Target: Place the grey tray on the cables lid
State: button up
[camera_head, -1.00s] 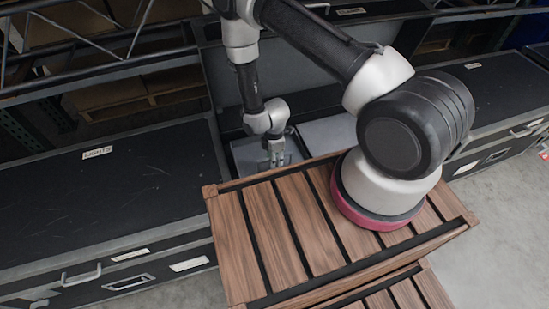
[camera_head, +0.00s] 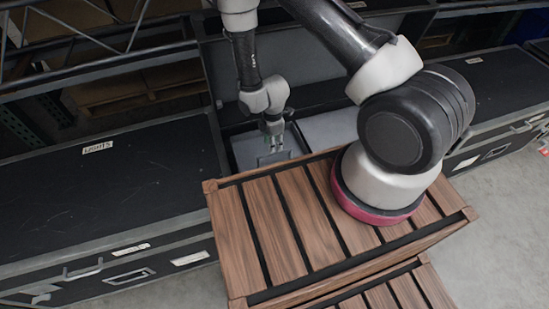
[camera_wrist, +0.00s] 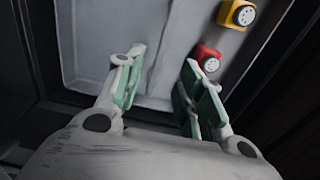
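The grey tray (camera_wrist: 95,45) lies under my gripper in the wrist view, with a raised rim along its left and near sides. In the head view a light grey surface (camera_head: 246,152), likely the same tray, shows in the recess between the black cases. My gripper (camera_wrist: 165,72) has its two green-padded fingers spread apart over the tray's near edge; I see nothing clamped between them. In the head view my gripper (camera_head: 273,140) points down into the recess. I cannot read a cables label; the left black lid (camera_head: 100,190) is labelled LIGHTS.
A wooden slatted crate (camera_head: 265,225) stands in front of the recess. Another black lid (camera_head: 505,90) lies at right, its label too small to read. The LIGHTS lid is clear.

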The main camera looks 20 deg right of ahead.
aim_at(275, 153)
jog(key=f, duration=0.7)
jog(key=shift+d+f, duration=0.15)
jog(key=shift+d, duration=0.15)
grip_shut()
